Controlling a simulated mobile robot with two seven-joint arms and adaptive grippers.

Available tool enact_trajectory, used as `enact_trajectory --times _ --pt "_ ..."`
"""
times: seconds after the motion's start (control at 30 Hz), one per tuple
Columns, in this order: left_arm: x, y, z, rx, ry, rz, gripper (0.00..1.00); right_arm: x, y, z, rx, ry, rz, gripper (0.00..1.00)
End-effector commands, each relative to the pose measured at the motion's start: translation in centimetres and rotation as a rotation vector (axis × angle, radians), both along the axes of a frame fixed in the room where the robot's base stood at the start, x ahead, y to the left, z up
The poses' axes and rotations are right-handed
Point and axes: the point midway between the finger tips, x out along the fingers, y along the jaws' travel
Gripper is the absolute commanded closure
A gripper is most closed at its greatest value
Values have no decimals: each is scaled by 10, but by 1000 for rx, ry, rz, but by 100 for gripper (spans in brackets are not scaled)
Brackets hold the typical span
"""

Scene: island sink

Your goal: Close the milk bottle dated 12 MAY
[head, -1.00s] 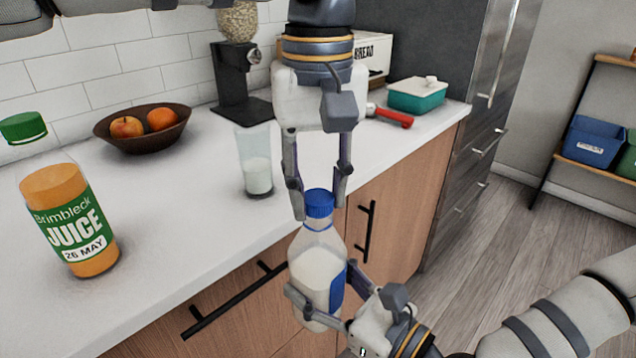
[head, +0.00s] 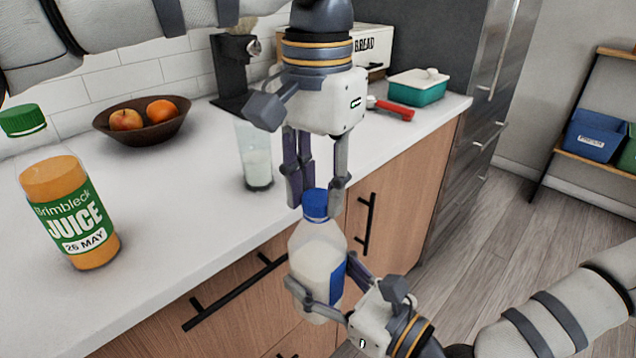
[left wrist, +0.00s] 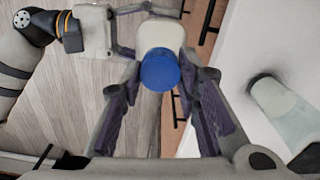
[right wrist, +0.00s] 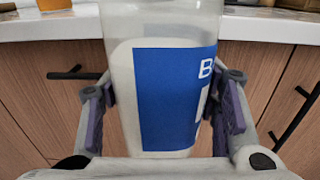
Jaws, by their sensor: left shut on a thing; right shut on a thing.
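The milk bottle (head: 314,262) is held upright in front of the counter, with white milk inside and a blue label on its right side. No date on it can be read. Its blue cap (head: 315,203) sits at the bottle's mouth; it also shows in the left wrist view (left wrist: 160,70). My left gripper (head: 316,198) points down from above and is shut on the cap, a finger on each side. My right gripper (head: 324,287) is shut around the bottle's lower body; in the right wrist view its fingers flank the blue label (right wrist: 172,98).
On the white counter (head: 190,225) stand a juice bottle (head: 70,215) marked 26 MAY, a fruit bowl (head: 145,132), a glass with milk (head: 256,165), a grinder (head: 232,75), a red-handled tool (head: 393,108) and a teal container (head: 417,92). Drawers with black handles are behind the bottle.

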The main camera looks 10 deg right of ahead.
Motion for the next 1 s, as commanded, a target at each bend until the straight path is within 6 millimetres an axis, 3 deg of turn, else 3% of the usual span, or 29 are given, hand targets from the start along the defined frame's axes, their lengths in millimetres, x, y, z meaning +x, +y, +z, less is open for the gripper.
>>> enact_trajectory --times 0.17,0.47,0.5,0.57,0.87,1.0 --pt "0 0 1 -2 1 -263 82 0 0 0 0 0 0 100" --pt "0 0 1 -1 0 -287 82 0 0 0 -1 1 0 100" --pt "0 0 1 -1 0 -286 61 0 0 0 -1 1 0 100" --pt "0 0 1 -1 0 -286 50 0 0 0 0 0 0 100" --pt "0 0 3 -2 -1 -284 50 0 0 0 0 0 0 100" --pt "1 -1 22 -3 -3 -283 50 0 0 0 1 -1 0 100"
